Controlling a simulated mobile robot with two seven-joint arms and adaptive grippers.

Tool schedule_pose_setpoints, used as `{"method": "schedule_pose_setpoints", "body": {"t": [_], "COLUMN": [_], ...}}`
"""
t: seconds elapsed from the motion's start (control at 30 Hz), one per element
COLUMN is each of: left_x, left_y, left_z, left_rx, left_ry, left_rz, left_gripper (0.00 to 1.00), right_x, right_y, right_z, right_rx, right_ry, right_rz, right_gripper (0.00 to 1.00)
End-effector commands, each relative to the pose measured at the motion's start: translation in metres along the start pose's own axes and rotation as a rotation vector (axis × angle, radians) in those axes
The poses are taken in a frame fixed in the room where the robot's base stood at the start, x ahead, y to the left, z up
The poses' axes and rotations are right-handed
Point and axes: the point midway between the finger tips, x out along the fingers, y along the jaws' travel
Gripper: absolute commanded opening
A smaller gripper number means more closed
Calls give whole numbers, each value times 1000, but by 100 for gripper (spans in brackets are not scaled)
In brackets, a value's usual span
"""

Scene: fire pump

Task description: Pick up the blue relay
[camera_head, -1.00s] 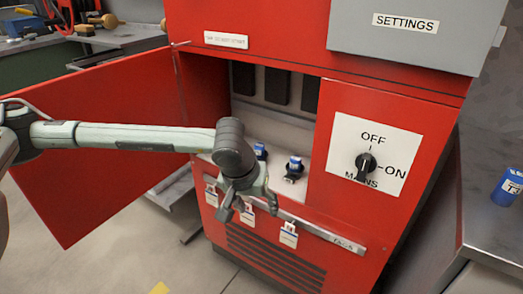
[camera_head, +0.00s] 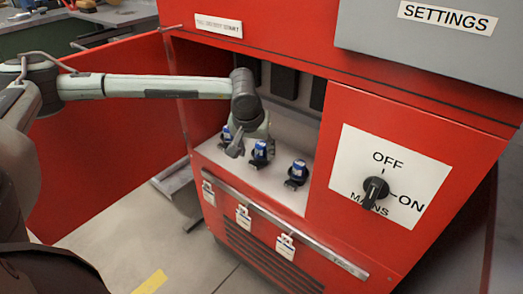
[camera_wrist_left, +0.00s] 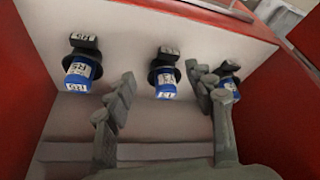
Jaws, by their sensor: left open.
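Three blue relays with white labels and black bases stand in a row on the pale shelf of the open red cabinet. In the head view they are the left relay (camera_head: 226,132), the middle relay (camera_head: 260,151) and the right relay (camera_head: 298,171). My left gripper (camera_head: 248,148) is open and empty inside the compartment, close to the left and middle relays. In the left wrist view the middle relay (camera_wrist_left: 166,83) shows between the open fingers, seemingly beyond their tips. One finger partly covers the relay at right (camera_wrist_left: 230,86); the relay at left (camera_wrist_left: 82,72) is clear. My right gripper is out of view.
The open red door (camera_head: 110,130) stands at left below my arm. A panel with the OFF/ON mains switch (camera_head: 375,190) is right of the opening. Tags (camera_head: 243,217) hang from the front rail (camera_head: 290,228). A grey SETTINGS box (camera_head: 440,40) juts out above.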

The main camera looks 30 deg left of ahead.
Motion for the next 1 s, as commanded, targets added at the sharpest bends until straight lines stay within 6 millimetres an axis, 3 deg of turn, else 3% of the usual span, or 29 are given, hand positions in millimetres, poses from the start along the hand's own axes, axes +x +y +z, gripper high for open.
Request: {"method": "schedule_pose_setpoints", "body": {"t": [0.2, 0.4, 0.6, 0.87, 1.0], "left_x": [6, 18, 45, 48, 48], "left_y": [0, 0, 0, 0, 0], "left_z": [-15, -48, -44, -44, -43], "left_rx": [-1, -3, 0, 0, 0], "left_ry": [0, 1, -1, 0, 0], "left_rz": [1, 0, 0, 0, 0], "left_gripper": [54, 54, 54, 54, 39], "right_x": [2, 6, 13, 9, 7], "right_y": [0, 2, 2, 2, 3], "right_z": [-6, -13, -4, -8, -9], "right_rx": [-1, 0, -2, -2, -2], "right_ry": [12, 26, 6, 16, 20], "right_rz": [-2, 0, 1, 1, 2], "right_gripper": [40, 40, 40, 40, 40]}}
